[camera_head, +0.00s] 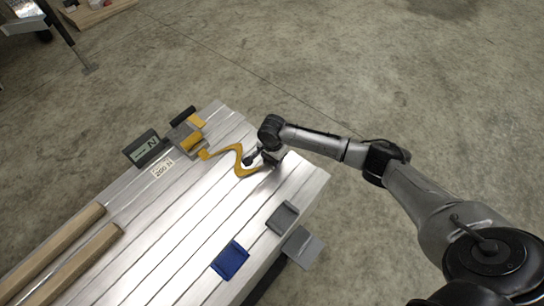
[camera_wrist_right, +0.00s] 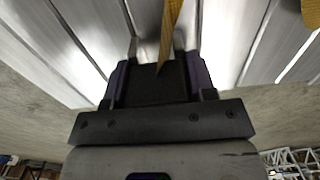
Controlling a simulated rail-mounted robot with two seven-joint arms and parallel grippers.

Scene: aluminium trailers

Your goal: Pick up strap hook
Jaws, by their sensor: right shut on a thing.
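A yellow strap (camera_head: 238,158) runs in a loose S-curve over the aluminium trailer bed (camera_head: 190,210). Its far end meets a grey and yellow ratchet block (camera_head: 186,138). My right gripper (camera_head: 254,158) is low over the bed at the strap's near end, by a small dark hook-like part. In the right wrist view the yellow strap (camera_wrist_right: 170,35) passes between the fingers of my right gripper (camera_wrist_right: 158,55), which is shut on it or its hook. The hook itself is hidden there. My left gripper is in neither view.
A display box (camera_head: 146,149) marked N stands at the bed's far left edge, beside a "200 N" label (camera_head: 162,168). Two wooden beams (camera_head: 70,255) lie at lower left. A blue pad (camera_head: 230,260) and grey blocks (camera_head: 282,217) sit near the right edge.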

